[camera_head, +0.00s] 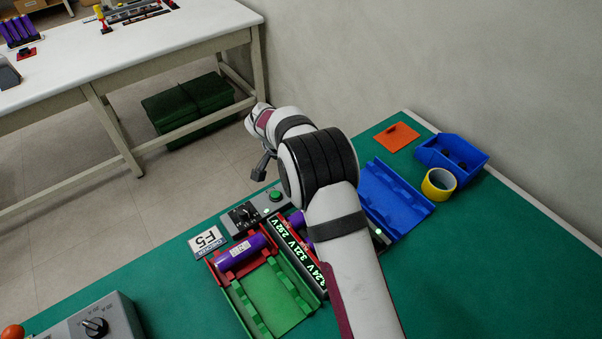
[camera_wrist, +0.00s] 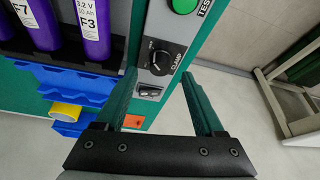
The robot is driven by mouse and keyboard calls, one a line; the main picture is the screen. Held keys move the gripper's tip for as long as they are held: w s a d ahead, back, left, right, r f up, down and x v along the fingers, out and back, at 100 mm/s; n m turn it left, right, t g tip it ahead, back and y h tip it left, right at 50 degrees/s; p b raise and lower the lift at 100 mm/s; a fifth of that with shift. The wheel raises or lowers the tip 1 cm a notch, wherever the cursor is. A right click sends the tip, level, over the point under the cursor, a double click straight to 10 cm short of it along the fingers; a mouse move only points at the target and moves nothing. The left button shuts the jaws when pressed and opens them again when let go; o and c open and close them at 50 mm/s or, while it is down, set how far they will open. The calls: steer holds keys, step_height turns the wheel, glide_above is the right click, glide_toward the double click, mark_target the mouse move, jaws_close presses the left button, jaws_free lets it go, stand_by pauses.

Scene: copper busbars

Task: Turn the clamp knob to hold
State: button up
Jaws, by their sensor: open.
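The clamp knob (camera_wrist: 158,62) is a round black dial on a dark plate marked CLAMP, in the wrist view. Its pointer setting is too small to read surely. The knob's grey control box (camera_wrist: 181,30) carries a green button (camera_wrist: 185,4). In the head view the box (camera_head: 262,203) stands at the far table edge, beside the cell fixture. My gripper (camera_wrist: 160,76) is open, its two teal fingers spread on either side of the knob in the wrist view. Nothing is between them but the view of the knob; contact cannot be told. My arm hides the gripper in the head view.
A blue tray (camera_head: 392,200), yellow tape (camera_head: 438,184) and blue bin (camera_head: 470,160) are right. Another knobbed box (camera_head: 92,322) is front left.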

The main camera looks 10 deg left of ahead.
steer(key=v, duration=1.1)
steer(key=shift+s+r, duration=0.2)
steer(key=shift+r, duration=0.15)
steer(key=shift+a, duration=0.1)
steer(key=s+d+r+g, duration=0.2)
steer(key=s+d+r, duration=0.5)
steer(key=d, duration=0.4)
steer(key=s+d+f+g+y, duration=0.1)
steer(key=s+d+y, duration=0.1)
steer(key=s, duration=1.2)
steer(key=s+d+f+n+y, duration=0.1)
steer(key=s+d, duration=0.4)
steer(key=s, duration=0.8)
steer(key=shift+s+d+f+g+y, duration=0.2)
steer(key=shift+s+f+g+y, duration=0.25)
steer(key=shift+y, duration=0.25)
steer(key=shift+w, duration=0.1)
